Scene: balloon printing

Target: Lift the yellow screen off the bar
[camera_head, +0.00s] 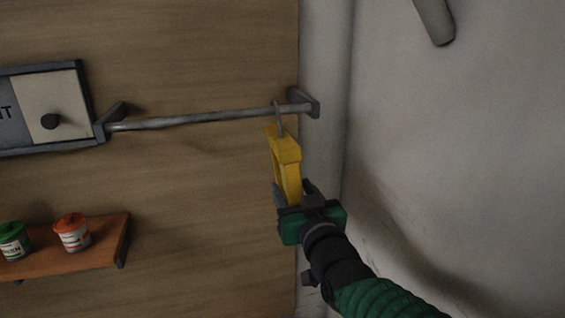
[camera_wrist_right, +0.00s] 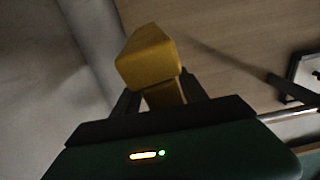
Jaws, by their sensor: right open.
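The yellow screen (camera_head: 288,160) hangs by a hook from the grey bar (camera_head: 200,118), near the bar's right end. My right gripper (camera_head: 290,194) is at the lower part of the screen, with its jaws open around or beside the frame; the exact fit is hidden. In the right wrist view the yellow screen (camera_wrist_right: 148,58) stands between the two dark fingers. The bar also shows at the right edge of that view (camera_wrist_right: 290,114). My left gripper is not in view.
A wooden wall panel (camera_head: 190,200) lies behind the bar. A shelf (camera_head: 85,258) with a red-lidded can (camera_head: 72,232) and a green-lidded can (camera_head: 12,241) is at lower left. A pale wall (camera_head: 450,150) is on the right.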

